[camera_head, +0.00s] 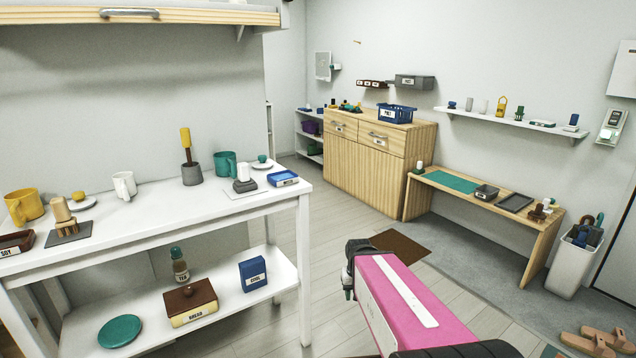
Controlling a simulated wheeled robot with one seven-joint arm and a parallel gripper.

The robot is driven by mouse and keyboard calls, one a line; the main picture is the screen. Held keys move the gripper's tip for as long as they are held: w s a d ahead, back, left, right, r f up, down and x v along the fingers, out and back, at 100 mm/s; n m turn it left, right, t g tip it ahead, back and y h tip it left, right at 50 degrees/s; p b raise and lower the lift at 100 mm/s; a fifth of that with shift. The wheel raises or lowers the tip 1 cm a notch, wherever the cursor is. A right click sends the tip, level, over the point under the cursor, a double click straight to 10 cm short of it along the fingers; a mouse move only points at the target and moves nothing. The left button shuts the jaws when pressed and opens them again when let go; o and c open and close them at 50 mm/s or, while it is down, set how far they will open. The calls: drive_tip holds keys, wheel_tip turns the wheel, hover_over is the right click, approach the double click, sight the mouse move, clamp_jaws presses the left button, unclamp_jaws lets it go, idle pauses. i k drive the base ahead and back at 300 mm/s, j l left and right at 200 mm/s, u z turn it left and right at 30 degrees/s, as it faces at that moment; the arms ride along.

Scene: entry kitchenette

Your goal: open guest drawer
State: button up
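The wooden cabinet (365,170) stands against the back wall, with two drawers side by side at its top. The left drawer (345,122) and the right drawer (393,145) each have a metal handle and a small white label, too small to read, so I cannot tell which is the guest drawer. Both drawer fronts look shut. My gripper (349,287) is in the lower middle, at the dark end of my pink arm, well in front of the cabinet and apart from it. Its fingers are mostly hidden, so its opening does not show.
A white table (250,207) with cups and dishes fills the left. A low wooden bench (537,226) stands right of the cabinet, with a white bin (568,268) beyond. A brown mat (400,246) lies on open floor before the cabinet. A blue basket (396,114) sits on top.

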sight(388, 139)
drive_tip(key=i+l, duration=0.3)
drive_tip(key=l, duration=0.2)
drive_tip(key=i+l, duration=0.3)
drive_tip(key=l, duration=0.15)
drive_tip(key=i+l, duration=0.3)
drive_tip(key=l, duration=0.2)
drive_tip(key=i+l+z, duration=0.1)
drive_tip(key=i+l, duration=0.15)
drive_tip(key=l, duration=0.2)
drive_tip(key=i, duration=1)
drive_tip(key=i+z, duration=0.1)
drive_tip(key=i, duration=0.95)
